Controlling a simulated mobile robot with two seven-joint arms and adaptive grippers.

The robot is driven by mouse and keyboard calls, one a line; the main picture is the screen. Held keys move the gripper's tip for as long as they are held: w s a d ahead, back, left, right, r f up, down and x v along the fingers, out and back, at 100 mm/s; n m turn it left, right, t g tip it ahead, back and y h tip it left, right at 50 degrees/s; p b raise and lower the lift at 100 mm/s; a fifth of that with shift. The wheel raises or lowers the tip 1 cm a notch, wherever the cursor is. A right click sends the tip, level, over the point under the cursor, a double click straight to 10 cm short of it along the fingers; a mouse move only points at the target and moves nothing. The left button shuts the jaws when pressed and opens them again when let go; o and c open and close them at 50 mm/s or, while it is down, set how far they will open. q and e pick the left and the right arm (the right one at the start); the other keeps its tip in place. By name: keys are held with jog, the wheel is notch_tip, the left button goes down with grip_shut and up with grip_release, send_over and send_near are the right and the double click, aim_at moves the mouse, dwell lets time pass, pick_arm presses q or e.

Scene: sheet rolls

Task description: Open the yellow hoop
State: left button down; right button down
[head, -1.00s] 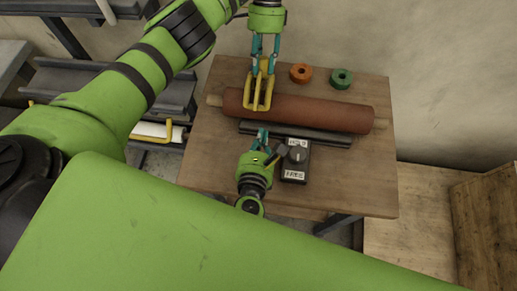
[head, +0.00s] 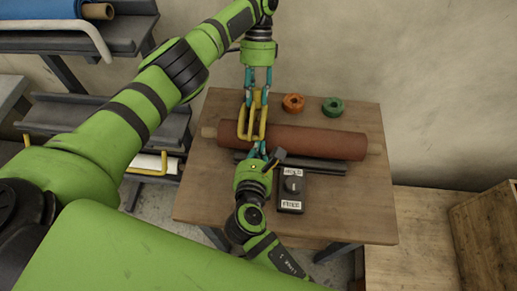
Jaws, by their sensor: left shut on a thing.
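The yellow hoop (head: 241,131) stands over the left part of a red-brown roll (head: 315,141) on the wooden table. My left gripper (head: 257,90) comes down from above, its teal fingers shut on the hoop's upper part. My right gripper (head: 257,149) is at the near side of the roll, just below the hoop. Its fingertips are small and overlap the roll's edge, so I cannot tell whether they are open or touch the hoop. The hoop's far side and lower ends are partly hidden.
A dark box (head: 291,188) with a knob and two white labels stands right of my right gripper. A dark bar (head: 325,166) lies along the roll's near side. Orange (head: 293,103) and green (head: 333,106) rings lie behind. The right front tabletop is clear. Racks stand left.

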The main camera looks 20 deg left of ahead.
pick_arm(q)
jog(key=shift+s+f, duration=0.1)
pick_arm(e)
jog(key=shift+w+r, duration=0.35)
jog(key=shift+r, duration=0.2)
pick_arm(q)
jog(key=c, duration=0.9)
grip_release()
pick_arm(e)
jog(key=shift+a, duration=0.1)
jog(key=shift+s+f, duration=0.1)
